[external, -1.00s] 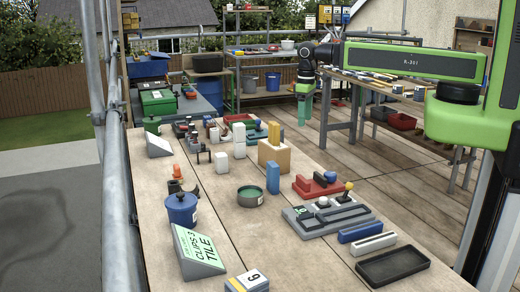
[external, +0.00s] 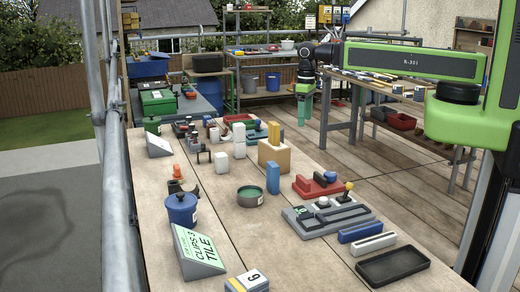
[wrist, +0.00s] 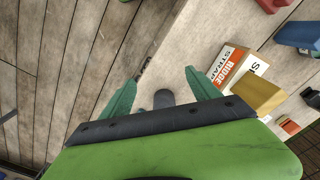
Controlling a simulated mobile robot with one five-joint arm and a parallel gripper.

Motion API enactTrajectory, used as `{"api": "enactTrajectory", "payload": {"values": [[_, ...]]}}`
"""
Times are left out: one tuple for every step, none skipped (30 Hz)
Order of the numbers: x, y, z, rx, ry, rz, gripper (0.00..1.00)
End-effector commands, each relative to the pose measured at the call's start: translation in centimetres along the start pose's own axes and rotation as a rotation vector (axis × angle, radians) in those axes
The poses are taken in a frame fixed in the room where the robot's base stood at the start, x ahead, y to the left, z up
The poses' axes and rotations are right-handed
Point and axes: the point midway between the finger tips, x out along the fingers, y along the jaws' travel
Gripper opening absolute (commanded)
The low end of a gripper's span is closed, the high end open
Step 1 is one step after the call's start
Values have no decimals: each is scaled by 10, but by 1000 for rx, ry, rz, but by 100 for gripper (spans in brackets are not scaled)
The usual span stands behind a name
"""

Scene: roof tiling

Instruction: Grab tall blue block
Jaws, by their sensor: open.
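A tall upright block (external: 273,178) stands on the bench in the external view, right of a round green dish. A long blue block (external: 358,231) lies low near the right edge. My gripper (external: 303,108) hangs fingers down at the back, apart from the tall block and by the bench's far right edge. In the wrist view my gripper's (wrist: 162,92) two teal fingers are spread with nothing held. I cannot pick out the tall block in the wrist view.
A cardboard box (external: 265,158) with yellow pieces stands behind the tall block; the wrist view shows a similar lettered box (wrist: 238,62) right of the fingers. The round dish (external: 250,197) and grey tray of parts (external: 310,230) flank the block. Bare bench lies in front.

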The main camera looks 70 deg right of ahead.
Motion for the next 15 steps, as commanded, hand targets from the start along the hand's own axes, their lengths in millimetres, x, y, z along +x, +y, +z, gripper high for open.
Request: {"api": "enactTrajectory", "payload": {"values": [[0,0,0,0,0,0,71],[0,-1,0,-2,0,-1,71],[-3,-6,-2,-19,0,-4,71],[-7,-14,-4,-46,1,-11,71],[-13,-27,-7,-86,2,-21,71],[-23,-51,-12,-166,5,-39,71],[-32,-75,-16,-242,7,-58,71],[-41,-101,-19,-329,10,-78,71],[-54,-141,-20,-455,14,-108,71],[-62,-169,-19,-546,18,-131,71],[-69,-196,-16,-632,22,-153,71],[-64,-218,-15,-675,15,-134,71],[-62,-233,-14,-691,10,-111,71],[-63,-247,-12,-709,6,-92,71],[-64,-266,-9,-732,3,-68,71]]}}
